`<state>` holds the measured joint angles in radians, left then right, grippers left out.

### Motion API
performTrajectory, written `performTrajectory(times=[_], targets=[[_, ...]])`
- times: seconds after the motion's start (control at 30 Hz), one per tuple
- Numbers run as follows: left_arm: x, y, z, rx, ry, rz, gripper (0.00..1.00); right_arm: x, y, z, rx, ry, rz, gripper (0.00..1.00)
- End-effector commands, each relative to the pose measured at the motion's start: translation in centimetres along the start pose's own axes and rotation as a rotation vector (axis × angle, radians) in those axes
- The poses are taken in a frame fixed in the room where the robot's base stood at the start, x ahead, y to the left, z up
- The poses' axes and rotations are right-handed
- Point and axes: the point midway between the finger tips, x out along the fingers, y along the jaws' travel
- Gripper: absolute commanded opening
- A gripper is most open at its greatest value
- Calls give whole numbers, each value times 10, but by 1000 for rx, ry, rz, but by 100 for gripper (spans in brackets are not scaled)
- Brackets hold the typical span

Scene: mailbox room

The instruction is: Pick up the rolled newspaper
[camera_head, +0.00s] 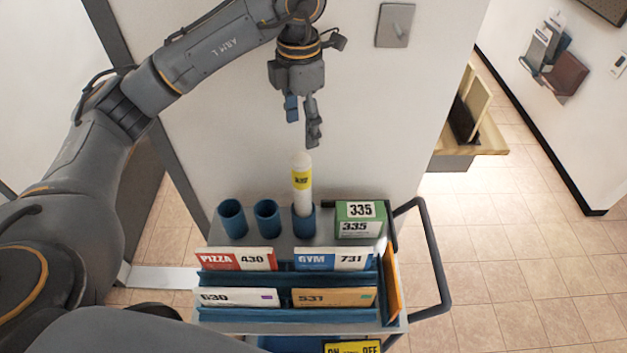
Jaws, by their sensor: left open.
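The rolled newspaper (302,199) is a white roll with a yellow label. It stands upright in the rightmost of three blue cups (303,223) on the cart. My left gripper (302,128) is above the roll, fingers pointing down, open and empty. A gap shows in the picture between its fingertips and the top of the roll. The lower end of the roll is hidden inside the cup. My right gripper is not in view.
The grey cart (290,246) also holds two empty-looking cups, a green box (359,219) marked 335, and a blue rack (285,282) with envelopes. A dark handle (439,265) rises on the right. A wall stands behind. The floor at right is clear.

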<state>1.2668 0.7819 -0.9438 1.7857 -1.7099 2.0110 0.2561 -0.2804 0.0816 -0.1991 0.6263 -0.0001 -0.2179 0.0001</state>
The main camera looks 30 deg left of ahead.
Motion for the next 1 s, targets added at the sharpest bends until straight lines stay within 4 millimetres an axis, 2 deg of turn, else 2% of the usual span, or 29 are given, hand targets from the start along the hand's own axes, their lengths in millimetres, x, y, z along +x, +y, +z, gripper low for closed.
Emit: performTrajectory(times=[0.17, 0.27, 0.4, 0.5, 0.63, 0.77, 0.87, 1.0], targets=[[15, -1, 0, 3, 3, -4, 65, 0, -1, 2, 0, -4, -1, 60], [32, -2, 0, 1, 3, -5, 65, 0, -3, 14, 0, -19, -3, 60], [58, -1, -1, 2, 5, -3, 65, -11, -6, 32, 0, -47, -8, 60], [73, -1, 0, 0, 3, -3, 65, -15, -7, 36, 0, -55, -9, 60], [84, 0, 0, 1, 0, -1, 65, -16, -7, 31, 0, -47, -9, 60], [91, 0, -2, 1, 3, -3, 65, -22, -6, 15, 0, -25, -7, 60], [103, -1, -3, 0, 5, -5, 65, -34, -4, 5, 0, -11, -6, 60], [125, 0, -3, 1, 3, -3, 65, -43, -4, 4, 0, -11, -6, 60]])
